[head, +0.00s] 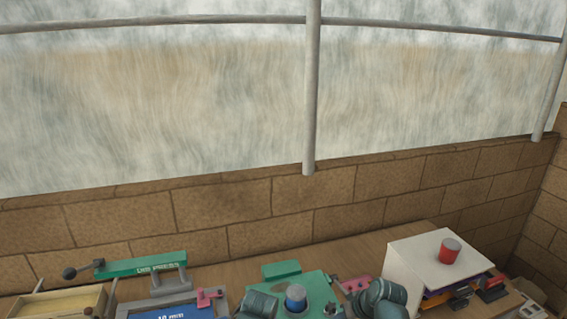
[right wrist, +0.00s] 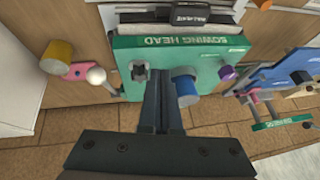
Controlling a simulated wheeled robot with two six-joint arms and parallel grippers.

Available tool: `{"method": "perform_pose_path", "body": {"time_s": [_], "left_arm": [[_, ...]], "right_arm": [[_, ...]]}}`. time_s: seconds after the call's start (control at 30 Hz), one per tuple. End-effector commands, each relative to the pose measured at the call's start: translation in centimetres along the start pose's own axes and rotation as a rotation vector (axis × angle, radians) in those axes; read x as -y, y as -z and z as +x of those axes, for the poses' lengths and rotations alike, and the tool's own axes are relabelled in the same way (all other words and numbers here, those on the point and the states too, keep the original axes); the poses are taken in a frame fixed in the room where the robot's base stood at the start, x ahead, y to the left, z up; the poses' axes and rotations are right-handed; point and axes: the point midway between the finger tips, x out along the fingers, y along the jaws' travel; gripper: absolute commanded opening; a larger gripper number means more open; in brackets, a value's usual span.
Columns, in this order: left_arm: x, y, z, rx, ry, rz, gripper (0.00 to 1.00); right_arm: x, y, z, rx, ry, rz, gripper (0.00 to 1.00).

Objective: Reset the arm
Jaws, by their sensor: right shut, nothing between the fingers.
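My right gripper (right wrist: 163,100) reaches up from the bottom of the right wrist view. Its two dark fingers are together with nothing between them. The fingertips lie over the edge of the green sowing head board (right wrist: 200,58), between a small dark knob and a blue cylinder (right wrist: 186,88). I cannot tell if they touch the board. In the head view, dark teal rounded links of my arms show at the bottom edge, on both sides of the green board (head: 313,285) and its blue cylinder (head: 296,296). My left gripper's fingers are not seen.
A white box (head: 410,262) with a red cylinder (head: 449,252) on top stands at the right. A green press lever (head: 140,268), a blue panel (head: 165,313) and a wooden tray (head: 60,303) are at the left. A brick wall (head: 250,210) runs behind the table.

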Motion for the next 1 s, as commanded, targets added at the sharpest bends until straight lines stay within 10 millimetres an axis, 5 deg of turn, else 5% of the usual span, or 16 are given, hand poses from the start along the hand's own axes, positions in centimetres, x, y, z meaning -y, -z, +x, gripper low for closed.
{"method": "perform_pose_path", "body": {"time_s": [0.03, 0.2, 0.4, 1.0], "left_arm": [[0.0, 0.0, 0.0, 0.0, 0.0, 0.0, 0.57], [0.0, 0.0, 0.0, 0.0, 0.0, 0.0, 0.57], [0.0, 0.0, 0.0, 0.0, 0.0, 0.0, 0.57], [0.0, 0.0, 0.0, 0.0, 0.0, 0.0, 0.57]], "right_arm": [[2.6, -1.0, 0.8, 0.078, 0.004, -0.029, 0.0], [8.3, -5.1, 2.0, 0.32, -0.061, -0.08, 0.0], [11.8, -8.4, 1.5, 0.492, -0.188, -0.115, 0.0], [13.0, -9.7, 0.9, 0.555, -0.269, -0.124, 0.0]]}}
